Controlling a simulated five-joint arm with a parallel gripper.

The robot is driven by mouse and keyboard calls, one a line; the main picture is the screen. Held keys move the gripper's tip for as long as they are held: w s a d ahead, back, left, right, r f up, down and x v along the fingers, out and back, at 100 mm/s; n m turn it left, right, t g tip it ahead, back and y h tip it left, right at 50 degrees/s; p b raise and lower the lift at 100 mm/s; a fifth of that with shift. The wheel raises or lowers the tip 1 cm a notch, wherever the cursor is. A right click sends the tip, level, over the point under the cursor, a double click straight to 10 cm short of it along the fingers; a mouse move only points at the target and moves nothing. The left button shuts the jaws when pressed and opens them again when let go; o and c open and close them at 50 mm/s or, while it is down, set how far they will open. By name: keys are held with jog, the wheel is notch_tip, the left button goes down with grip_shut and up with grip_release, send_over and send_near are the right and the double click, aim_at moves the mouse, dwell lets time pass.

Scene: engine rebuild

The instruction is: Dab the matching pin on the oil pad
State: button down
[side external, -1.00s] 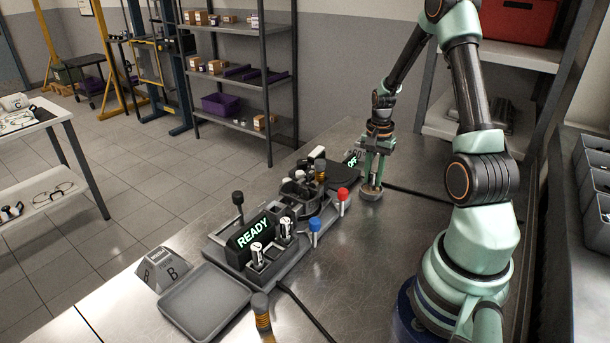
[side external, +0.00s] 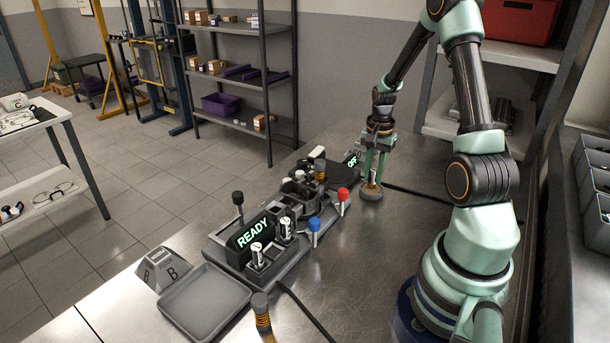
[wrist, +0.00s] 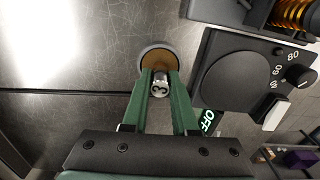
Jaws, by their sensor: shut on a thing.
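The oil pad is a small round dish with a grey rim and an amber-brown top (side external: 370,196). It stands on the bench under my gripper (side external: 373,180), and it also shows in the wrist view (wrist: 157,50). My gripper points down there, its green fingers (wrist: 160,78) shut on a short silvery pin (wrist: 160,86). The pin's near end carries a dark mark that looks like a 3. The pin is over the pad; its lower end is hidden, so I cannot tell whether it touches the amber top.
A dark heater plate with a dial (wrist: 245,80) and an OFF display (side external: 352,160) is close beside the pad. The engine fixture has a READY display (side external: 252,233), a blue-knobbed lever (side external: 314,226) and a red-knobbed one (side external: 343,195). A grey tray (side external: 183,317) lies at the front.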

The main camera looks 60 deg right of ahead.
aim_at(374, 170)
jog(key=shift+r, duration=2.95)
jog(key=w+a+r+n, duration=0.1)
jog(key=a+r+n, duration=0.1)
jog(key=a+n, duration=0.3)
jog(key=w+a+r+n, duration=0.2)
jog(key=a+n, duration=0.4)
jog(key=a, duration=0.8)
jog(key=w+a+r+n, duration=0.2)
jog(key=a+r+n, duration=0.2)
jog(key=a, duration=0.6)
jog(key=shift+w+r+n, duration=0.15)
jog(key=shift+w+n, duration=0.1)
jog(key=shift+n, duration=0.95)
